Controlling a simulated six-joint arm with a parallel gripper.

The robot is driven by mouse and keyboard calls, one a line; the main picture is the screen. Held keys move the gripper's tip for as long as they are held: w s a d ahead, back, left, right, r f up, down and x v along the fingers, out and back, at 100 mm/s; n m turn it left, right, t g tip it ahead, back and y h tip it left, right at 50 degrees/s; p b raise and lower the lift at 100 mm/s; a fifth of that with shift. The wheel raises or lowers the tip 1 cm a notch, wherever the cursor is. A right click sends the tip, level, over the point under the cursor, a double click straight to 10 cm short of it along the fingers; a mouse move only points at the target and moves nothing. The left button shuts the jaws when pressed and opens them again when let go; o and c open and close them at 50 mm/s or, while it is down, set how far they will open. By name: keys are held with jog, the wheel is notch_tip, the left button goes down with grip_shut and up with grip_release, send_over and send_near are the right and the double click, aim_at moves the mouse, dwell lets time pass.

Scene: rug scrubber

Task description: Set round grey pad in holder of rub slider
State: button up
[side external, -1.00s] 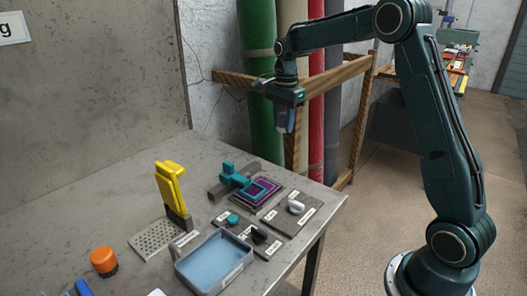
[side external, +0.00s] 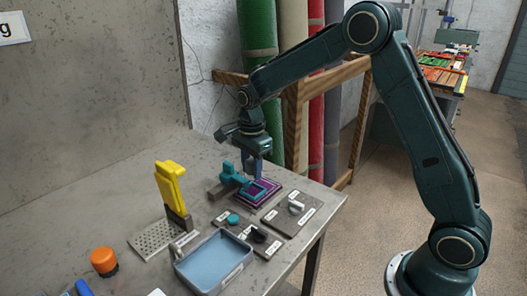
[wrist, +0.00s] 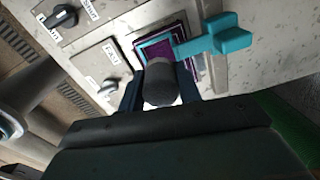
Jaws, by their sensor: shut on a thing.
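The round grey pad (wrist: 160,88), a dark grey cylinder, is between the fingers of my gripper (wrist: 160,90) in the wrist view. My gripper (side external: 260,172) is shut on it, just above the purple rug piece (side external: 271,192) in the side view. The teal rub slider (side external: 231,175) has its arm reaching over that rug piece. In the wrist view the slider (wrist: 225,40) lies at upper right and its arm reaches the purple rug piece (wrist: 153,47). The pad and fingers partly hide the slider's holder end, and I cannot tell whether they touch.
Plates with a pale knob (side external: 296,206) and a dark knob (side external: 259,236) lie in front. A blue-grey tray (side external: 178,268), a yellow upright piece (side external: 168,182) and an orange-capped item (side external: 103,260) stand further left. Rolled rugs (side external: 257,75) on a wooden rack stand behind.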

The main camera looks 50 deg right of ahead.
aim_at(252, 178)
jog(key=shift+f, duration=0.15)
jog(key=shift+f, duration=1.7)
jog(key=shift+s+f, duration=0.25)
jog(key=shift+f, duration=0.7)
jog(key=o, duration=0.8)
jog(key=shift+o, duration=0.2)
jog(key=shift+r, duration=0.1)
jog(key=shift+o, duration=0.8)
notch_tip(252, 178, up, 16)
jog(key=shift+f, duration=0.1)
